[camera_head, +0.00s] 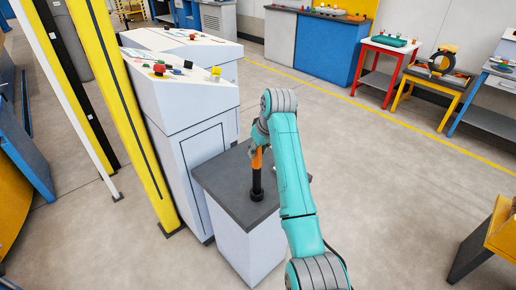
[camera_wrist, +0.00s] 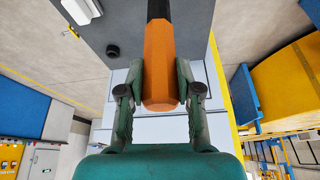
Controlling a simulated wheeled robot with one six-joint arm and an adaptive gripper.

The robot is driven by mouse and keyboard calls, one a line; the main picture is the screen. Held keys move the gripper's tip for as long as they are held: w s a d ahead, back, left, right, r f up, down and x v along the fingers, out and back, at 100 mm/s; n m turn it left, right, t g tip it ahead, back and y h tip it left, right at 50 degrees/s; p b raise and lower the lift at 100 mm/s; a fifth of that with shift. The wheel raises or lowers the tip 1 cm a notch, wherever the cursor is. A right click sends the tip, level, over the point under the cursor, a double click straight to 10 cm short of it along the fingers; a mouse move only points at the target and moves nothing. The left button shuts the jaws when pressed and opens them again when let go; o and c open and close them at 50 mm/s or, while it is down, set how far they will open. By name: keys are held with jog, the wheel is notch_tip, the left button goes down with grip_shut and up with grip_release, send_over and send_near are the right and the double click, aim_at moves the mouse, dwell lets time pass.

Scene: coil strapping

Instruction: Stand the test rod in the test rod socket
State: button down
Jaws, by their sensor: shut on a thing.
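The test rod (camera_head: 257,160) has an orange upper part and a black lower part, and stands about upright over a grey-topped pedestal (camera_head: 222,192). My gripper (camera_head: 260,143) is shut on its orange part, which shows between both fingers in the wrist view (camera_wrist: 160,68). A dark, slightly wider foot (camera_head: 257,193) shows at the rod's lower end on the pedestal top. It looks like the socket, but I cannot tell how far the rod is inside it. The rod's black end runs out of the top of the wrist view.
A small black round piece (camera_wrist: 113,51) sits on the grey top in the wrist view. A white control console (camera_head: 190,100) stands close behind and left of the pedestal. A yellow post (camera_head: 125,110) is further left. Open floor lies to the right, with a red table (camera_head: 385,65) beyond.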

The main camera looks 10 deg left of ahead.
jog(key=shift+f, duration=1)
jog(key=c, duration=0.7)
grip_release()
jog(key=shift+r, duration=0.1)
